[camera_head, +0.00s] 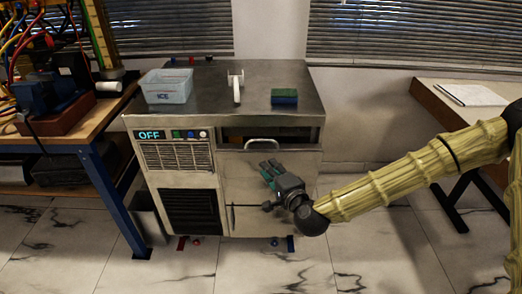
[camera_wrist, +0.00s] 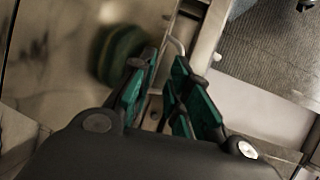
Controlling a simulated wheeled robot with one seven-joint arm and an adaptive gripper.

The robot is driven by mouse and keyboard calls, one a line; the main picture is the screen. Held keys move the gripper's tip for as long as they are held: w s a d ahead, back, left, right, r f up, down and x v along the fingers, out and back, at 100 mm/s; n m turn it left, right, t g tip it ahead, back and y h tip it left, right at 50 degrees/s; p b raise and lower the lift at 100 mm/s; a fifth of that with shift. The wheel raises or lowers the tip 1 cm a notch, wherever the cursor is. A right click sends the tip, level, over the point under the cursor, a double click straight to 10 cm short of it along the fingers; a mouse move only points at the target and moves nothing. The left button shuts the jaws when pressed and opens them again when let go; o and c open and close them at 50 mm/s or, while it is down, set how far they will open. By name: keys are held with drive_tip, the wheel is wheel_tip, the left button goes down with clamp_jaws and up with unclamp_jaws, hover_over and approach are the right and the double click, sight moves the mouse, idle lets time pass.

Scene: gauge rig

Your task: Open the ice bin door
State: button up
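The ice bin door (camera_head: 238,185) is the steel front panel at the lower right of the ice machine. A silver loop handle (camera_head: 262,143) sits at its top edge. A dark gap shows above the door; how far the door stands from the frame I cannot tell. My gripper (camera_head: 269,169) has green fingers and is in front of the door, just below the handle. In the wrist view its fingers (camera_wrist: 164,68) are apart with nothing seen between them. The handle (camera_wrist: 178,46) shows just beyond the fingertips there; contact is not clear.
On the machine top (camera_head: 205,98) are a pale bin (camera_head: 166,87), a white scoop (camera_head: 236,86) and a green-blue sponge (camera_head: 284,97). The panel display (camera_head: 150,135) reads OFF. A cluttered workbench (camera_head: 70,137) stands left, a desk (camera_head: 440,95) right. Floor before the machine is clear.

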sight(261, 140)
drive_tip(key=shift+m+t, duration=0.5)
drive_tip(key=shift+t, duration=0.1)
drive_tip(key=w+a+r, duration=0.1)
drive_tip(key=w, duration=0.3)
drive_tip(key=w+a, duration=0.1)
drive_tip(key=w, duration=0.3)
drive_tip(key=w+a+r, duration=0.1)
drive_tip(key=w, duration=0.3)
drive_tip(key=shift+r+b, duration=0.3)
drive_tip(key=shift+b, duration=0.05)
clamp_jaws()
